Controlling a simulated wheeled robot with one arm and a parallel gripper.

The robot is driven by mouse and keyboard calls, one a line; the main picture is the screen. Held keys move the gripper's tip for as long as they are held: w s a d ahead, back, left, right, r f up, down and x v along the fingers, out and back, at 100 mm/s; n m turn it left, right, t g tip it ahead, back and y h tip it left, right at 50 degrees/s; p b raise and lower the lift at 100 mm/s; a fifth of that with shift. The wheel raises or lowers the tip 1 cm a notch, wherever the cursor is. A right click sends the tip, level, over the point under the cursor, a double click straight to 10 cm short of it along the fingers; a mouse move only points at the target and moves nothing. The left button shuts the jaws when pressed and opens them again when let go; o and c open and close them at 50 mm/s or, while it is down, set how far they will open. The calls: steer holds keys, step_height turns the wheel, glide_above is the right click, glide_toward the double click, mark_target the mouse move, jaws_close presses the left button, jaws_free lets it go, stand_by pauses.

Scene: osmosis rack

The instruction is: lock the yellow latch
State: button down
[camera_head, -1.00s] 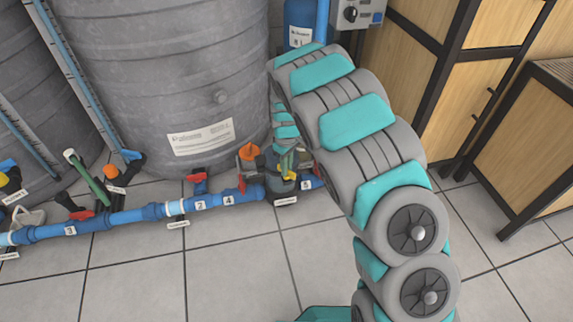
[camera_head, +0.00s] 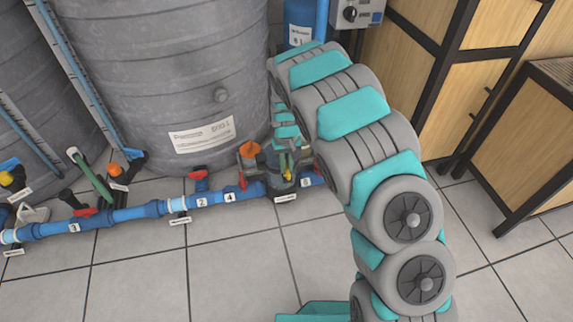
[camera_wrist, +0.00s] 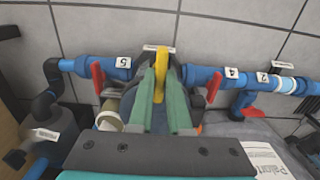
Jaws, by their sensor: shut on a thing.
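The yellow latch (camera_wrist: 161,62) is a narrow upright bar on the pump assembly between the blue pipe sections, near the label "5". It also shows small in the head view (camera_head: 287,173). My gripper (camera_wrist: 160,82) has its two green fingers on either side of the latch and is shut on it. In the head view my gripper (camera_head: 286,160) reaches down to the pump beside the grey tank.
A blue pipe (camera_head: 150,211) with red-handled valves runs along the floor. A red handle (camera_wrist: 98,80) is left of my gripper and another (camera_wrist: 242,83) is right of it. A big grey tank (camera_head: 165,70) and wooden cabinets (camera_head: 455,80) flank the arm. The front floor is clear.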

mark_target(287, 167)
stand_by(0.4)
steer(key=c, duration=0.9)
jaws_free()
steer(key=shift+o, duration=0.2)
step_height(287, 167, up, 8)
steer(key=shift+f, duration=0.1)
